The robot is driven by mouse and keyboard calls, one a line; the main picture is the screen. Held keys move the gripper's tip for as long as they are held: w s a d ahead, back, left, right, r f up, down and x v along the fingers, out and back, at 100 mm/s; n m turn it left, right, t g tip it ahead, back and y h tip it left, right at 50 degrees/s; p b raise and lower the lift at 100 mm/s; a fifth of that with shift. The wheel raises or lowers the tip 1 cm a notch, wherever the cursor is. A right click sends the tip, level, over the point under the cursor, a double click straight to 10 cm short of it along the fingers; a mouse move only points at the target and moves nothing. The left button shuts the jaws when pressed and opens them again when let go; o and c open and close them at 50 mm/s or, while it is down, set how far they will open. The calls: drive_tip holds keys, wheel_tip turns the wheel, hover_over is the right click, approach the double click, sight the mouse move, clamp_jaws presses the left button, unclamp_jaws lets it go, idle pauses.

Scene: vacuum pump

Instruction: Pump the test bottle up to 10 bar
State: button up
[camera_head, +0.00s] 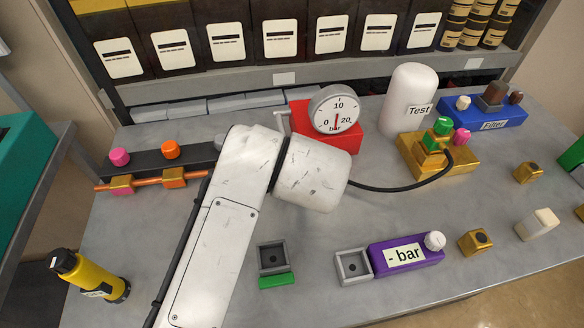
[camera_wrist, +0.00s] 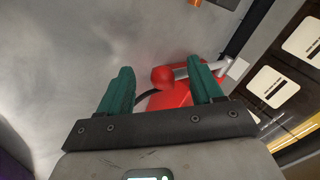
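The white bottle labelled "Test" (camera_head: 410,98) stands upright at the back right, behind a gold block (camera_head: 457,164) with a green knob (camera_head: 442,126) and a pink knob (camera_head: 462,136). A round gauge (camera_head: 334,108) marked 0, 10 and 20 bar stands at the red box (camera_head: 303,112). Its red needle is vertical, but I cannot tell which end points. A black hose (camera_head: 396,188) runs to the gold block. In the wrist view, my gripper (camera_wrist: 163,69) is open. A red ball knob (camera_wrist: 162,78) on a grey lever (camera_wrist: 182,73) shows between its teal fingers; contact is unclear. My arm hides the gripper in the head view.
A purple "- bar" block (camera_head: 408,254) and grey sockets (camera_head: 272,257) are at the front. A blue "Filter" block (camera_head: 488,112) is at the back right.

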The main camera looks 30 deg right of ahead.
drive_tip(key=shift+r, duration=0.2)
drive_tip(key=shift+s+r, duration=0.2)
drive_tip(key=shift+r, duration=0.05)
drive_tip(key=v, duration=1)
drive_tip(key=shift+s+f, duration=0.1)
